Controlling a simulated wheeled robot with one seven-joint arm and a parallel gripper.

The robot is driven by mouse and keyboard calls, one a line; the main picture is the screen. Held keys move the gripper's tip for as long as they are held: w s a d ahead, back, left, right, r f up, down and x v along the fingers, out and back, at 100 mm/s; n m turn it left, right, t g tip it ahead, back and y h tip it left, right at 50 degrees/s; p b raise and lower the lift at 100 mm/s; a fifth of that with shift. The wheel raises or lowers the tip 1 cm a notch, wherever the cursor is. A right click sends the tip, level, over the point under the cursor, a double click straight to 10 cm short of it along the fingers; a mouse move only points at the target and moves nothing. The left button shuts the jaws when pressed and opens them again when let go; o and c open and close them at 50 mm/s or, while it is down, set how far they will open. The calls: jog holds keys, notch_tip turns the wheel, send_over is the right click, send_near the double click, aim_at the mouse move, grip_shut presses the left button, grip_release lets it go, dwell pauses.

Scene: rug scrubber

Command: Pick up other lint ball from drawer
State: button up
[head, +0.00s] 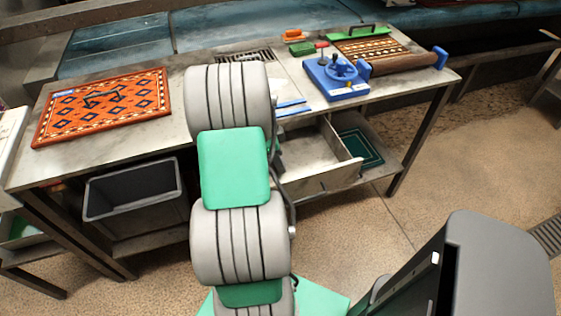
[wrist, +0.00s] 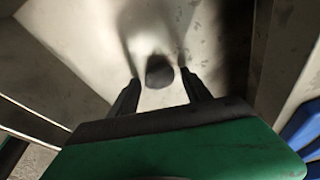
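A small dark grey lint ball (wrist: 159,72) lies on the pale floor of the drawer in the wrist view. My gripper (wrist: 158,78) is inside the drawer, its two black fingers apart. The ball shows between the fingertips, with a visible gap on each side. I cannot tell how far below the tips it is. The open drawer (head: 318,150) hangs under the table in the head view. My arm covers its left part, and the gripper and ball are hidden there.
The drawer's wall (wrist: 288,60) stands close on the right in the wrist view. On the metal table (head: 205,55) are an orange patterned rug (head: 105,105), a blue device (head: 337,78), a brush and a rolled rug. A grey bin (head: 133,190) sits below at left.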

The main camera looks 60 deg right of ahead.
jog(key=c, duration=1.1)
jog(key=shift+r, duration=0.15)
